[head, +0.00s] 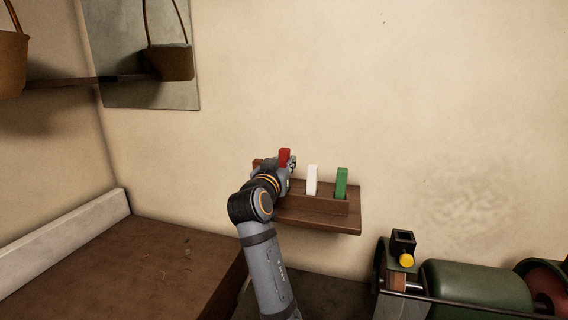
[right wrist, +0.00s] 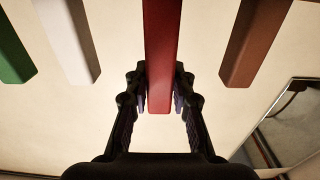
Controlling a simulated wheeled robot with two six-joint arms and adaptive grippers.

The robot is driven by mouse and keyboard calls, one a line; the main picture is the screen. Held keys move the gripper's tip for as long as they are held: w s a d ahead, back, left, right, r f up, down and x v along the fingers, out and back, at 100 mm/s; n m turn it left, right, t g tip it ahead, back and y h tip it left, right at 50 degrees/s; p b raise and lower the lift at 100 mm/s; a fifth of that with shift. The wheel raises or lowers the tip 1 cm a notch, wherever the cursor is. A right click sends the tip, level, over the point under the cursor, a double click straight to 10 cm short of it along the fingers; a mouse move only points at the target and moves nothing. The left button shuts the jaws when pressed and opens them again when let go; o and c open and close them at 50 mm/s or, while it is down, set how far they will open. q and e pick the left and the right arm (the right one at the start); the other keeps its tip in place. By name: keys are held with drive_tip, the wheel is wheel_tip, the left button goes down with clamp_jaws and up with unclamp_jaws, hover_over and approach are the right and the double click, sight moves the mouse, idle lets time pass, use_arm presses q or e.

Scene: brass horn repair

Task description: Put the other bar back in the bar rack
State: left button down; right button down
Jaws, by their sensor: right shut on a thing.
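My right gripper (head: 290,164) is at the bar rack (head: 325,204) and is shut on the red bar (head: 285,157). In the right wrist view the red bar (right wrist: 160,60) runs between the two fingers (right wrist: 160,88). Its top shows above the gripper in the head view, higher than the other bars; its lower end is hidden, so I cannot tell how it sits in the rack. The white bar (head: 311,180) and green bar (head: 341,183) stand upright in the rack to the right. A brown bar (right wrist: 255,40) is on the red bar's other side. My left gripper is out of view.
The rack rests on a small wooden wall shelf (head: 350,222). A brown bench (head: 150,265) is at lower left. A machine with a green housing (head: 475,288) and a yellow knob (head: 406,260) stands at lower right. The wall above the rack is clear.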

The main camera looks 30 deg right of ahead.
sight(284, 149)
drive_tip(key=shift+f+b, duration=1.6)
drive_tip(key=shift+f, duration=0.25)
drive_tip(key=c, duration=1.1)
unclamp_jaws()
drive_tip(key=shift+o, duration=0.2)
drive_tip(key=shift+r, duration=0.1)
wheel_tip(284, 149, up, 10)
drive_tip(key=shift+f, duration=0.1)
